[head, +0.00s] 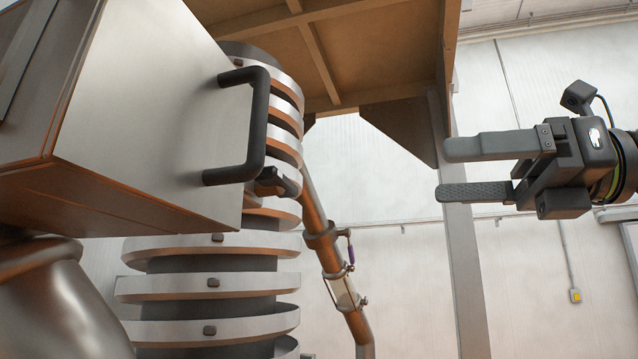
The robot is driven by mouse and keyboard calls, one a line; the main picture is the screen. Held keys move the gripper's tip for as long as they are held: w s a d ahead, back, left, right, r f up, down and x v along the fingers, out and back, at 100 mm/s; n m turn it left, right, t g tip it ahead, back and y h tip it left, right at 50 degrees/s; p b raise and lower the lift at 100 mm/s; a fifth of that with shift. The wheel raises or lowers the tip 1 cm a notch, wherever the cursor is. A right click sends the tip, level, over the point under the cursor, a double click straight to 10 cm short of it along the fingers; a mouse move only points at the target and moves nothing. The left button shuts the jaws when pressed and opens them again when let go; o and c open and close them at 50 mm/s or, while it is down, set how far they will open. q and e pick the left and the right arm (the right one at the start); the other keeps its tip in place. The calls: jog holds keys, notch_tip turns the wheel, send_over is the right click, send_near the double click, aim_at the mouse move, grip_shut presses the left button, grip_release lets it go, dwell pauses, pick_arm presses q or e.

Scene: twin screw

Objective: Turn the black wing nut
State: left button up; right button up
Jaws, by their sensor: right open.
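The black wing nut (274,183) sits at the edge of the metal box, just below and right of the lower end of the black handle (256,125). It is small, and part of it blends with the dark handle. My right gripper (440,171) comes in from the right with its two grey fingers apart and nothing between them. It is well to the right of the wing nut, at about the same height in the picture, and touches nothing. My left gripper does not show.
The large metal box (150,110) fills the upper left. Behind it stands a column of stacked metal rings (205,287). A slanted pipe (322,240) with a purple-handled valve (350,252) runs right of the column. A brown overhead frame (300,45) and a post (458,250) stand behind.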

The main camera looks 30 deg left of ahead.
jog(key=s, duration=0.2)
jog(key=p, duration=0.6)
send_near(289, 182)
jog(key=x, duration=0.9)
jog(key=shift+r, duration=0.15)
jog(key=shift+s+a, duration=0.15)
jog(key=shift+a, duration=0.25)
jog(key=shift+d, duration=0.1)
jog(key=c, duration=1)
